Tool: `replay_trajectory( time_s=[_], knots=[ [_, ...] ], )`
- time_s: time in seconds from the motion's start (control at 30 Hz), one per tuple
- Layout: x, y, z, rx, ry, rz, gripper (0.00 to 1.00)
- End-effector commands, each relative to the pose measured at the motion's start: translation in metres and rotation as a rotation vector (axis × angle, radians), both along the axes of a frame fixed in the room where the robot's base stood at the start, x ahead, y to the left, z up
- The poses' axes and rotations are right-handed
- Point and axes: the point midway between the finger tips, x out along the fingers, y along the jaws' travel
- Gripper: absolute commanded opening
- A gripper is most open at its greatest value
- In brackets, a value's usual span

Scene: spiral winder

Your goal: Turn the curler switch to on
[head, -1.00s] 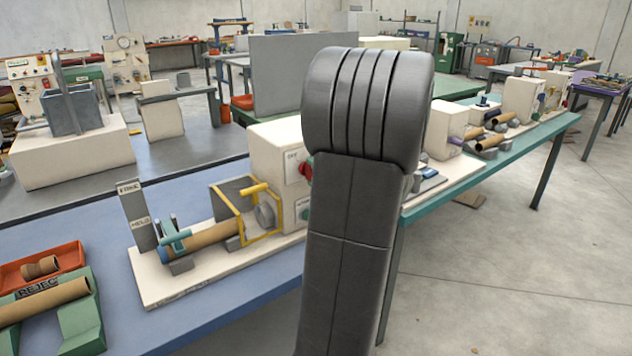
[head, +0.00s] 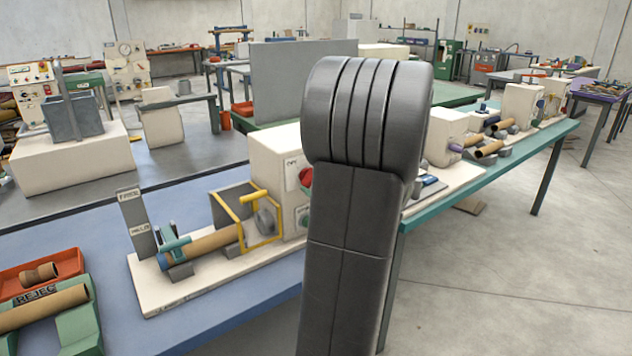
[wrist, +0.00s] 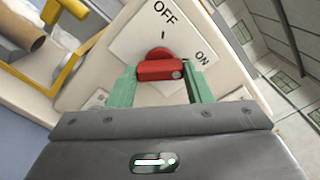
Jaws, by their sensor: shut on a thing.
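The curler switch is a red knob (wrist: 158,70) on a white plate (wrist: 135,38) marked OFF at the top and ON at the right. A pale dot sits at the knob's right end, a little below the ON mark. My gripper (wrist: 160,74) has its green fingers at either side of the knob and is shut on it. In the head view the red knob (head: 306,178) shows on the cream machine box (head: 272,150), partly behind my dark arm. My gripper is hidden there.
A yellow guard frame (head: 242,222) and a brown tube (head: 205,243) sit left of the box on the cream base. An orange tray (head: 40,262) and a green rack (head: 78,325) stand at the front left. The grey floor at right is open.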

Motion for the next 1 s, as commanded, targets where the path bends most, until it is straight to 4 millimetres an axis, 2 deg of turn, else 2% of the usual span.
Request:
replay_trajectory(
  time_s=[0.57, 0.6, 0.67, 1.0],
  knots=[
    [-0.0004, -0.0001, -0.0017, 0.024, 0.021, 0.0, 0.23],
    [-0.0004, -0.0001, -0.0017, 0.024, 0.021, 0.0, 0.53],
    [-0.0004, 0.0, -0.0015, 0.025, 0.02, -0.001, 0.65],
    [-0.0017, -0.0013, -0.0006, 0.023, 0.018, -0.001, 0.67]
  ],
)
